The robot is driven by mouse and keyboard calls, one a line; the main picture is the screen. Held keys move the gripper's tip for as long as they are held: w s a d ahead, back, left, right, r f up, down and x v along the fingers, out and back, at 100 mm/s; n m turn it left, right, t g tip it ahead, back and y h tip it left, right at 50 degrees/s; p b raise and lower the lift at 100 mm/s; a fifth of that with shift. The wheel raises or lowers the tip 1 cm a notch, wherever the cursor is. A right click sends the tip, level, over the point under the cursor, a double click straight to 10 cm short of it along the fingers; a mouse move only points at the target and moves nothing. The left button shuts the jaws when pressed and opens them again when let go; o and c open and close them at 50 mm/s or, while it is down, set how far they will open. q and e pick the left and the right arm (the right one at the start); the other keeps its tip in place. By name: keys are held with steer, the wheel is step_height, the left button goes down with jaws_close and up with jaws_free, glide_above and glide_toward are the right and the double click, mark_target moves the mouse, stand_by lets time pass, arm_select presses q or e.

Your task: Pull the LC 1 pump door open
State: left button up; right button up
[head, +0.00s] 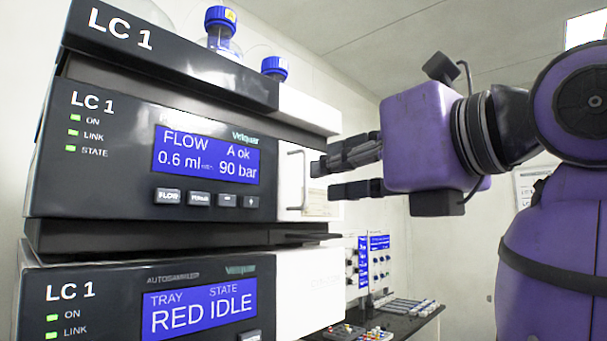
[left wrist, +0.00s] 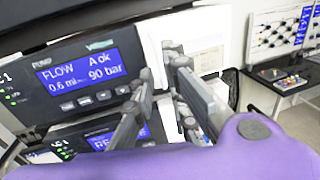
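The LC 1 pump (head: 110,180) is the middle unit of the stack, with a blue screen reading FLOW 0.6 ml and 90 bar. Its white door (head: 311,208) is at the right of the front and looks shut. A thin upright bar handle (head: 303,180) stands out from the door. My left gripper (head: 322,180) is just right of the handle in the head view, fingers apart, with nothing seen between them. In the left wrist view the open fingers (left wrist: 163,70) point at the white door (left wrist: 153,45); the handle is hard to make out there. My right gripper is not in view.
An LC 1 autosampler (head: 110,300) sits below the pump. Blue-capped bottles (head: 220,28) stand on the top unit (head: 180,55). A dark bench (head: 400,322) with small parts and blue-screened panels (head: 379,247) lies behind at the right.

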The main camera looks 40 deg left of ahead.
mark_target(306, 200)
arm_select(q)
steer(key=x, duration=0.6)
steer(key=shift+s+p, duration=0.1)
steer(key=shift+p, duration=0.2)
jaws_close()
